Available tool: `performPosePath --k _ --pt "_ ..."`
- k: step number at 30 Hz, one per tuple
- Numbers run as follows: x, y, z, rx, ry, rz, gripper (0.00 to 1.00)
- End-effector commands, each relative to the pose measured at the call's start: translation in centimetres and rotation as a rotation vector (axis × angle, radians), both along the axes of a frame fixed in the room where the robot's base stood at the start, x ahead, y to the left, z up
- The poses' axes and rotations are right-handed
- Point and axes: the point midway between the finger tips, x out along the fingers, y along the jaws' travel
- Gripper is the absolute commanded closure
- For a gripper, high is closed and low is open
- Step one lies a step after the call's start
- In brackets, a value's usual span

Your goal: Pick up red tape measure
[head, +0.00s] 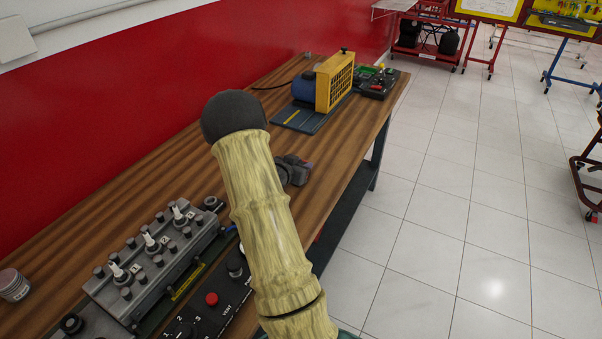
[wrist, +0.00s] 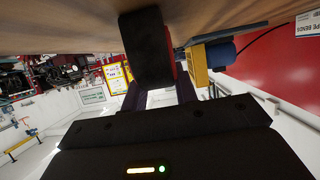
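A dark block with a red strip along its right side, which looks like the red tape measure (wrist: 150,50), fills the upper middle of the wrist view, close to the wood bench. My gripper (wrist: 150,93) has two dark purplish fingers apart, one on each side of the block's lower end; I see no clear contact. In the head view, my forearm covers most of this area. A small grey part with a reddish spot, which looks like my gripper (head: 295,170), shows just right of the forearm over the bench. The tape measure cannot be made out there.
The wooden bench (head: 130,165) runs along a red wall. A grey engine block (head: 160,255) and a black control panel (head: 210,315) are at the near end. A blue and yellow machine (head: 335,82) stands at the far end. Tiled floor on the right is open.

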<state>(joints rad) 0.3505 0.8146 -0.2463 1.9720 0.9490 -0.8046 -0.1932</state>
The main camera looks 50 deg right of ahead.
Motion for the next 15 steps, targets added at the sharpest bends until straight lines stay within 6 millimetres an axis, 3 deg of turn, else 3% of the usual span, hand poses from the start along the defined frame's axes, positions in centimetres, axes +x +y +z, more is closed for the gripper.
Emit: performPosePath --k 1,3,11,15 --pt "0.0 0.0 0.0 0.000 0.000 0.000 0.87" --pt "0.0 0.0 0.0 0.000 0.000 0.000 1.00" --pt "0.0 0.0 0.2 -0.002 -0.001 0.000 1.00" --pt "0.1 0.0 1.4 -0.004 -0.005 -0.001 1.00"
